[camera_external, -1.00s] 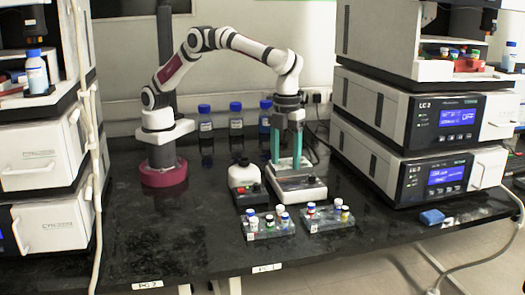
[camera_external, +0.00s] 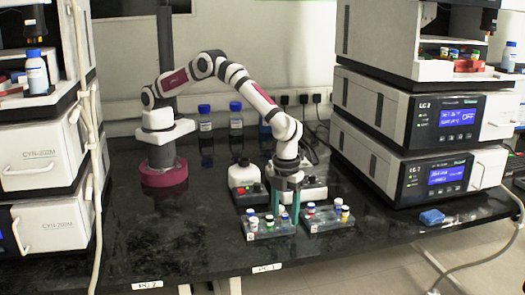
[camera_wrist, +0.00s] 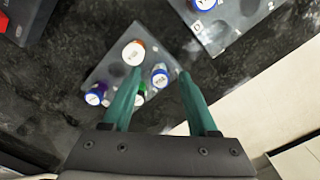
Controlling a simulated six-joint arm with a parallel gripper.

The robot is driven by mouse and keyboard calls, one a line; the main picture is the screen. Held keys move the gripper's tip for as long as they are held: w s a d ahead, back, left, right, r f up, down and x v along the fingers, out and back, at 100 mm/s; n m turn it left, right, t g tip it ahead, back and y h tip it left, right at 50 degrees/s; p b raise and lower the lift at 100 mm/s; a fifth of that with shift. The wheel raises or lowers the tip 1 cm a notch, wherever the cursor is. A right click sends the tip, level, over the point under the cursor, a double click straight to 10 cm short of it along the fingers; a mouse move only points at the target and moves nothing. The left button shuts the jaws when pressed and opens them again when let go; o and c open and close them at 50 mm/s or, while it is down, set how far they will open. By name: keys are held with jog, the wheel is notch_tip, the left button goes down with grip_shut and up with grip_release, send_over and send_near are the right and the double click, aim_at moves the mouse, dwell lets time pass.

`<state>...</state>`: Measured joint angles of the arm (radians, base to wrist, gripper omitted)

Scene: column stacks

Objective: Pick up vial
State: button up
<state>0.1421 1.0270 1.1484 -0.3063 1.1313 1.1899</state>
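Several small capped vials stand in a clear rack, which shows in the wrist view (camera_wrist: 110,72). They include a white-topped vial with an orange rim (camera_wrist: 133,53), a blue-rimmed vial (camera_wrist: 159,75), a purple-capped vial (camera_wrist: 96,94) and a green-capped vial (camera_wrist: 141,96), partly hidden by a finger. My gripper (camera_wrist: 159,77) is open, and the blue-rimmed vial appears between its teal fingertips. In the external view, my gripper (camera_external: 288,208) points down low at the left rack's (camera_external: 262,236) right end. Whether the fingers touch a vial cannot be told.
A second vial rack (camera_external: 325,226) stands close to the right. A white device (camera_external: 314,192) and another with a black knob (camera_external: 244,175) stand behind. Blue-capped bottles (camera_external: 236,121) stand farther back. Stacked instruments (camera_external: 432,177) flank the right; the front left bench is clear.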

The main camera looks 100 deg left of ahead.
aim_at(297, 210)
grip_shut()
jog(key=r, duration=0.4)
jog(key=shift+s+d+r, duration=0.2)
jog(key=shift+d+r, duration=0.1)
jog(key=shift+r, duration=0.05)
jog(key=s+d+r, duration=0.6)
jog(key=s+d, duration=0.1)
jog(key=d, duration=0.1)
jog(key=shift+d+r, duration=0.2)
jog(key=shift+d, duration=0.1)
